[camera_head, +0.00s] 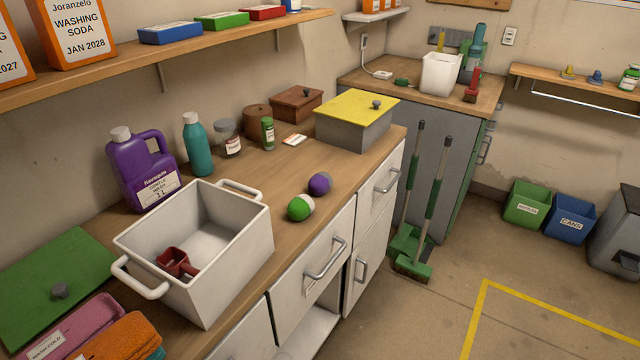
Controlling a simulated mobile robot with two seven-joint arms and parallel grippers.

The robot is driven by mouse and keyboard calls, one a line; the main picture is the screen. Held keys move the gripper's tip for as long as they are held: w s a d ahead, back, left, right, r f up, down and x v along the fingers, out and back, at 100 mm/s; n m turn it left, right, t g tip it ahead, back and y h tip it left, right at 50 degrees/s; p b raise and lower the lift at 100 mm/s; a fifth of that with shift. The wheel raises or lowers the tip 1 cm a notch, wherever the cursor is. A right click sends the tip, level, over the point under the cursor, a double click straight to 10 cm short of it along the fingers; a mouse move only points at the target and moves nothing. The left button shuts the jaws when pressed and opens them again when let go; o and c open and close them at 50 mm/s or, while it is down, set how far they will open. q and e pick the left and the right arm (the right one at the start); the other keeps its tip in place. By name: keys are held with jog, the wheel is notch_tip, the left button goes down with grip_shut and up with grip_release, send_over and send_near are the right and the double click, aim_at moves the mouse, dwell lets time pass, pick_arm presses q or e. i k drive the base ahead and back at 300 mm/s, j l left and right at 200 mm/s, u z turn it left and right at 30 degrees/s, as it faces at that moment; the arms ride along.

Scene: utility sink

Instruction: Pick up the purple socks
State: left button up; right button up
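The purple socks (320,184) appear as a rolled ball, purple with a grey part, on the wooden counter near its front edge. A similar green and white ball (301,207) lies just in front and to the left of them, close by. Whether the two balls touch is hard to tell. Neither of my grippers shows in the head view.
A white tub (250,240) with a dark red scoop (175,262) stands left of the balls. A grey box with a yellow lid (357,107) stands behind them. A purple jug (140,170) and teal bottle (198,145) line the wall.

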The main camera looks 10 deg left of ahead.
aim_at(319, 183)
jog(key=i+l, duration=0.35)
jog(key=l, duration=0.15)
jog(key=i+l, duration=0.75)
jog(key=l, duration=0.25)
jog(key=i+l+u, duration=0.25)
jog(key=u, duration=0.15)
jog(key=i+l+u, duration=0.15)
jog(key=l+u, duration=0.3)
